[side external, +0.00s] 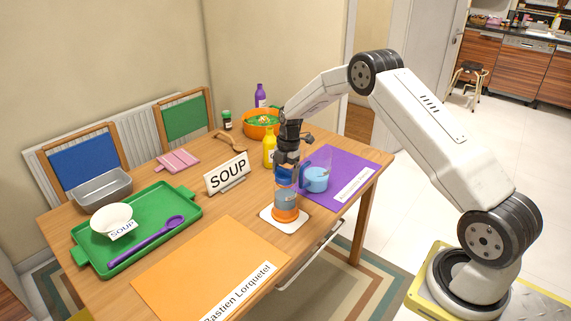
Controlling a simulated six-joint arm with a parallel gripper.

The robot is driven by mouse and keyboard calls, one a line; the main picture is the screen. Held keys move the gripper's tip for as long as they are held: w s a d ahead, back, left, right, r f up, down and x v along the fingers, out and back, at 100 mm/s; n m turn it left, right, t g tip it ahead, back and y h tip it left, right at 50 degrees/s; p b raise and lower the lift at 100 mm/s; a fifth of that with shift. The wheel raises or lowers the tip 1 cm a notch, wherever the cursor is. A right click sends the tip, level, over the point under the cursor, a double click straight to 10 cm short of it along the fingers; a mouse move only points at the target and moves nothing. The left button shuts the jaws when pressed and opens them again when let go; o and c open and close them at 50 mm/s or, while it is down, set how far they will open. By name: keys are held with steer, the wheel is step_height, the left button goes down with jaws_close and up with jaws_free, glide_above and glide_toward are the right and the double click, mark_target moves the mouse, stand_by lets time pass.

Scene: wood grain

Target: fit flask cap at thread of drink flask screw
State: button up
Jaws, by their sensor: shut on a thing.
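My gripper (287,160) points down over the flask and is shut on a blue piece, which looks like the flask cap (285,176). The drink flask (285,199) stands upright, with a grey middle and an orange base, on a white square mat near the table's front edge. The cap is right above the flask's top, roughly in line with it. I cannot tell whether cap and thread touch. The thread itself is too small to make out, and my fingers partly hide the cap.
A see-through container with light blue contents (316,180) stands close right of the flask on a purple mat (352,165). A yellow bottle (269,147) and a SOUP sign (227,174) are behind and left. A green tray (150,247) and orange mat (215,268) lie left.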

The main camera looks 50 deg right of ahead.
steer(key=shift+f, duration=0.5)
steer(key=o, duration=0.9)
steer(key=shift+d+r, duration=0.2)
steer(key=shift+r, duration=1)
steer(key=shift+d+r, duration=0.15)
steer(key=shift+r, duration=1.05)
steer(key=shift+d+r, duration=0.2)
steer(key=shift+r, duration=1.25)
